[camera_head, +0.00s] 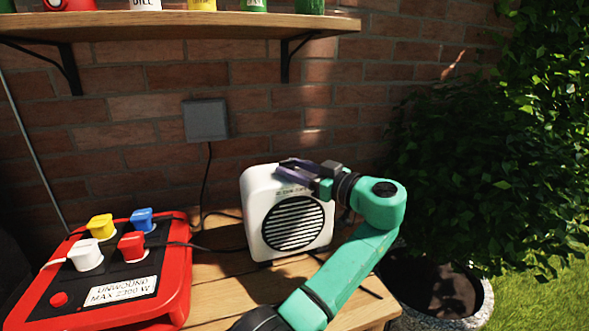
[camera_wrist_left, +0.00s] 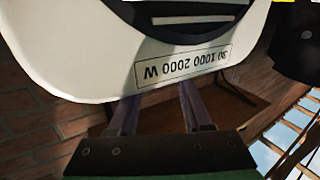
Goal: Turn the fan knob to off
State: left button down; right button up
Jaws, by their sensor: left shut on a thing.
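The white fan heater (camera_head: 254,188) stands on the wooden table, with a round dark slatted grille on its front. My left gripper (camera_head: 292,170) reaches in from the right over the fan's top, its purple fingers at the top edge. In the left wrist view the fan (camera_wrist_left: 70,60) appears upside down, with a scale label reading "1000 2000 W" near its top edge. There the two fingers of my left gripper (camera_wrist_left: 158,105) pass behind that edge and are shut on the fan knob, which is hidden. The knob's pointer position cannot be seen.
A red power reel (camera_head: 175,285) with several coloured plugs sits at the left of the wooden table (camera_head: 225,285). A shelf (camera_head: 180,22) with containers hangs above. A grey wall box (camera_head: 206,120) is behind. A potted bush (camera_head: 450,180) stands at the right.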

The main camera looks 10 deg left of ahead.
aim_at(292, 168)
pick_arm(q)
jog(key=shift+f, duration=0.1)
dwell(0.3)
jog(key=shift+c, duration=1.8)
grip_release()
jog(key=shift+a, duration=0.15)
jog(key=shift+s+d, duration=0.2)
jog(key=shift+d, duration=0.25)
jog(key=v, duration=0.3)
jog(key=shift+s+d, duration=0.15)
jog(key=shift+d, duration=0.25)
jog(key=shift+v, duration=1.35)
pick_arm(e)
jog(key=shift+s+d+f, duration=0.1)
jog(key=shift+s+f, duration=0.1)
jog(key=shift+s, duration=0.55)
